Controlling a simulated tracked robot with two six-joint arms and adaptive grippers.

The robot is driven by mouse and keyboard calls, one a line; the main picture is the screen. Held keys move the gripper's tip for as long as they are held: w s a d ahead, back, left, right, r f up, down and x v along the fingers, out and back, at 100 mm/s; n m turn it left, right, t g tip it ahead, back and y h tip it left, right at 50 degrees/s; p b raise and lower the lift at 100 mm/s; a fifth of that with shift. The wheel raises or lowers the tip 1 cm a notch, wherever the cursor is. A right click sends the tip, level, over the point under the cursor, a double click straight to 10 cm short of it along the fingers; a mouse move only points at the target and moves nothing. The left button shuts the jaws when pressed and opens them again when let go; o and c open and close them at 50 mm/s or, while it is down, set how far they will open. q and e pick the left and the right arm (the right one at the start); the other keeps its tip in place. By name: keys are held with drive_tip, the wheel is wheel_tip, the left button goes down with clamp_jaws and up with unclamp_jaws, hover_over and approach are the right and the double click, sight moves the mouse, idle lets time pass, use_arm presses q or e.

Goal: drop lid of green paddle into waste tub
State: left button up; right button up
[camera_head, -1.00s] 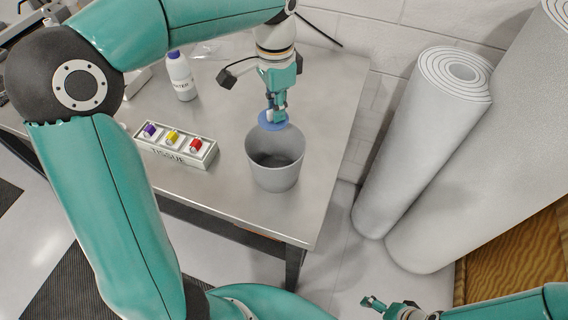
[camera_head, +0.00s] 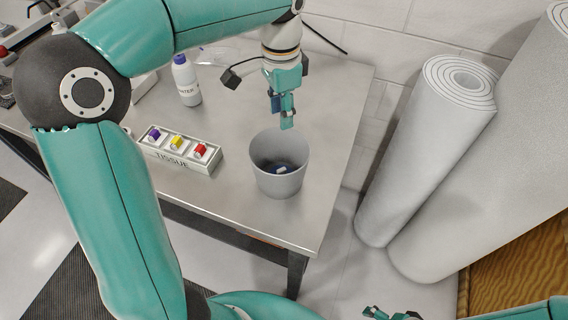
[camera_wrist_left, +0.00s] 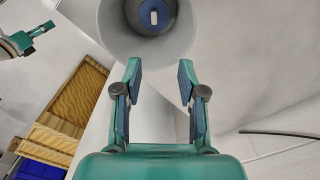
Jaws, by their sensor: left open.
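The lid, a dark blue disc with a small white grip (camera_head: 281,170), lies inside the grey waste tub (camera_head: 281,188), low down. In the left wrist view the lid (camera_wrist_left: 141,22) also shows inside the tub (camera_wrist_left: 115,30). My left gripper (camera_head: 282,112) is open and empty, above the tub's far rim. In the left wrist view its fingers (camera_wrist_left: 160,67) are spread with nothing between them. My right gripper (camera_head: 374,312) shows only small at the bottom edge, away from the tub; its jaws are unclear. I see no green paddle.
A white tissue-marked rack (camera_head: 172,160) with purple, yellow and red pieces stands left of the tub on the metal table (camera_head: 225,195). A white bottle (camera_head: 186,84) stands behind the rack. Large grey rolls (camera_head: 425,150) stand right of the table.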

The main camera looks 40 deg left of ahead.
use_arm(q)
wheel_tip(320, 180, up, 10)
drive_tip(key=shift+r, duration=0.2)
idle(0.7)
